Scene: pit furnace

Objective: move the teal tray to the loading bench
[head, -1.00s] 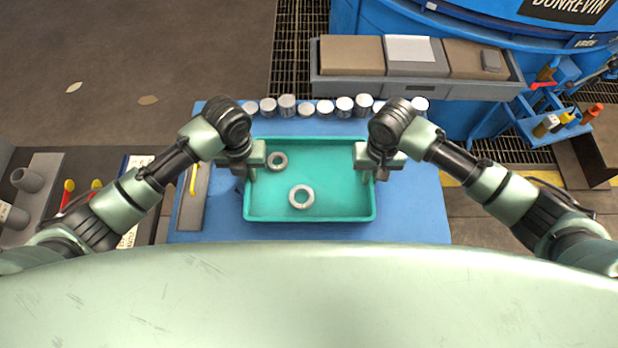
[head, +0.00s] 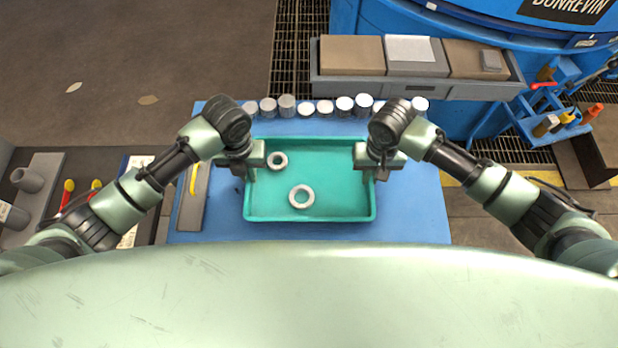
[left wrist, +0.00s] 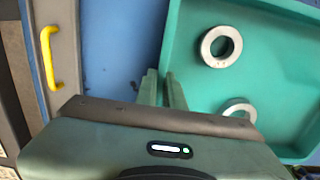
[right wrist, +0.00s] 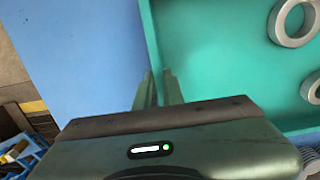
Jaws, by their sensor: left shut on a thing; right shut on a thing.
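The teal tray (head: 338,205) is on or just above a blue-topped surface (head: 415,215); I cannot tell which. It holds two grey metal rings, one near its left wall (head: 277,160) and one lower toward the middle (head: 301,197). My left gripper (head: 250,176) is shut on the tray's left wall; its fingers (left wrist: 162,88) straddle the rim in the left wrist view. My right gripper (head: 371,176) is shut on the right wall; its fingers (right wrist: 159,88) straddle the rim in the right wrist view. The loading bench cannot be told for sure.
Several metal cylinders (head: 345,106) line the far edge of the blue surface. A grey piece with a yellow handle (head: 193,180) lies left of the tray. Beyond stands a grey bin of boxes (head: 420,88) by a large blue vessel (head: 480,25). Open floor (head: 130,60) is at upper left.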

